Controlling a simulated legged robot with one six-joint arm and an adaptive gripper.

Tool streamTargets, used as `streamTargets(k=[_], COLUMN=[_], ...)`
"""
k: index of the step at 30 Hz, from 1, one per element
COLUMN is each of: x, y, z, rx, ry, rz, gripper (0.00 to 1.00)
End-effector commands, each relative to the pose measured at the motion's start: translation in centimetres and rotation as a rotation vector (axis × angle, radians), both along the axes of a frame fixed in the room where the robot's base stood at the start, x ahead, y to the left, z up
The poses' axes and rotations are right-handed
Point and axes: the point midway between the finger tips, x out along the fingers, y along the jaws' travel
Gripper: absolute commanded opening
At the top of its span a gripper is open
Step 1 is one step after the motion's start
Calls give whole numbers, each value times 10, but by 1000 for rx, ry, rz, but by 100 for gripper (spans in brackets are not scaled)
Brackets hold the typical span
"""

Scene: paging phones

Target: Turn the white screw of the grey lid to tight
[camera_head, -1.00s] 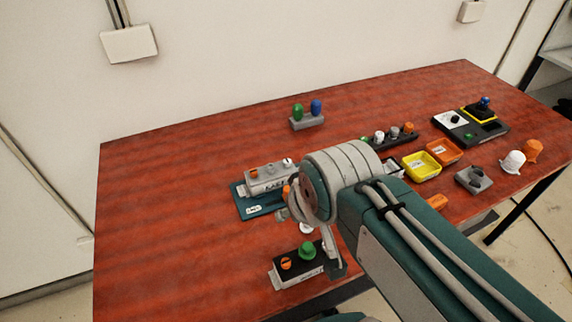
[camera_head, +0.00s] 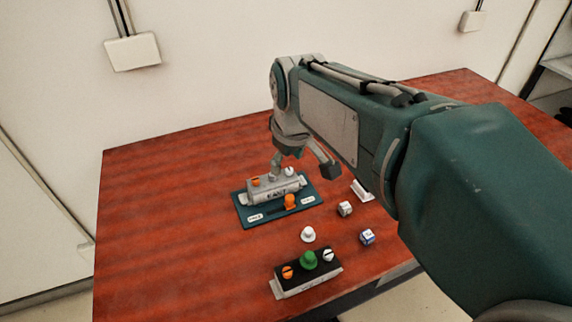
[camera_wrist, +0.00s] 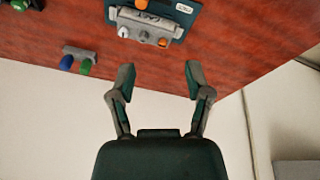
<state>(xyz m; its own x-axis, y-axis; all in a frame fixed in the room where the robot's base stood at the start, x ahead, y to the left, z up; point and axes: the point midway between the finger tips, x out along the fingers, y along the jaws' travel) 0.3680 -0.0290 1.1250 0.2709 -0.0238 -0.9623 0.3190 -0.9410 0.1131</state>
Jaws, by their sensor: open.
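The grey-lidded unit (camera_head: 275,191), with a dark-lettered front label, stands on a teal plate (camera_head: 246,217). Its lid carries an orange screw (camera_head: 255,181), a grey screw (camera_head: 273,178) and the white screw (camera_head: 290,171), which is at the right end. In the wrist view the unit (camera_wrist: 147,24) is at the top, with the white screw (camera_wrist: 123,32) at its left. My gripper (camera_wrist: 159,72) is open and empty, its fingers apart from the unit. In the head view my arm reaches just behind and right of the unit.
A black-lidded unit (camera_head: 305,276) with orange, green and white knobs stands in front. A loose white knob (camera_head: 308,234) and small cubes (camera_head: 345,209) lie nearby. A block with blue and green knobs (camera_wrist: 79,55) shows in the wrist view. The left table is clear.

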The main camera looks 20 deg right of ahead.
Motion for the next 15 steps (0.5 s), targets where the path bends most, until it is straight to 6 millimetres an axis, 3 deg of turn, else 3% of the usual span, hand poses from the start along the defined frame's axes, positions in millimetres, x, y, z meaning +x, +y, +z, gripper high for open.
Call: streamTargets(k=[8, 15], x=[62, 111], y=[-23, -46], z=[-18, -47], rx=[-33, -42], ry=[112, 200], rz=[154, 295], gripper=[65, 65])
